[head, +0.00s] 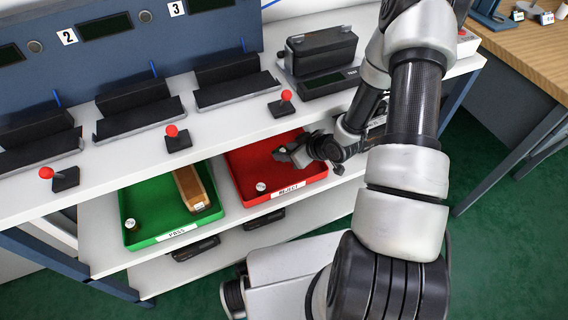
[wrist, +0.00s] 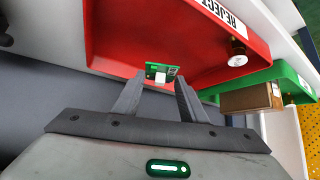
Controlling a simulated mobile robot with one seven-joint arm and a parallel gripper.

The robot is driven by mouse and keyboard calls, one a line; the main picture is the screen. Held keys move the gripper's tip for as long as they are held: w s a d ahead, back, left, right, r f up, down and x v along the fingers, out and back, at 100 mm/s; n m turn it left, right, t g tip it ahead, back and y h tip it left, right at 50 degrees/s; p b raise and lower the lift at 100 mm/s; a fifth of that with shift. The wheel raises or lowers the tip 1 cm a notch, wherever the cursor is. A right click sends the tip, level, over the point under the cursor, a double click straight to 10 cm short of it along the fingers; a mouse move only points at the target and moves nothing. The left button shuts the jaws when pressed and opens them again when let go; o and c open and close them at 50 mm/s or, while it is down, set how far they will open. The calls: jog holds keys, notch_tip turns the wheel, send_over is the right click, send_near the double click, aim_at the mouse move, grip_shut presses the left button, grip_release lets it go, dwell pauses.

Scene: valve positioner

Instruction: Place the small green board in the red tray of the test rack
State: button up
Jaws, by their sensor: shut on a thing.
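The small green board (wrist: 162,72) shows in the wrist view between my fingertips, with a white label or part on its face. My gripper (wrist: 158,88) is shut on it. In the head view my gripper (head: 284,154) is over the red tray (head: 250,184), which is marked REJECT, on the shelf below the test rack's top. The board is too small to make out clearly in the head view. The red tray also shows in the wrist view (wrist: 190,35), behind the board. I cannot tell whether the board touches the tray.
A green tray (head: 136,240) marked PASS stands left of the red one and holds a brown box (head: 190,188). A small round metal piece (head: 261,187) is in the red tray's front left corner. The rack top with red-knobbed levers (head: 286,97) overhangs the trays from behind.

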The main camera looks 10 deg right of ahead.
jog(key=shift+b+x, duration=0.35)
jog(key=shift+x, duration=0.7)
jog(key=shift+f+b, duration=0.9)
jog(key=shift+f, duration=1.8)
jog(key=shift+s+f, duration=0.1)
jog(key=shift+f, duration=0.05)
jog(key=o, duration=1.1)
jog(key=p+v, duration=0.3)
jog(key=v, duration=0.9)
jog(key=shift+d, duration=0.1)
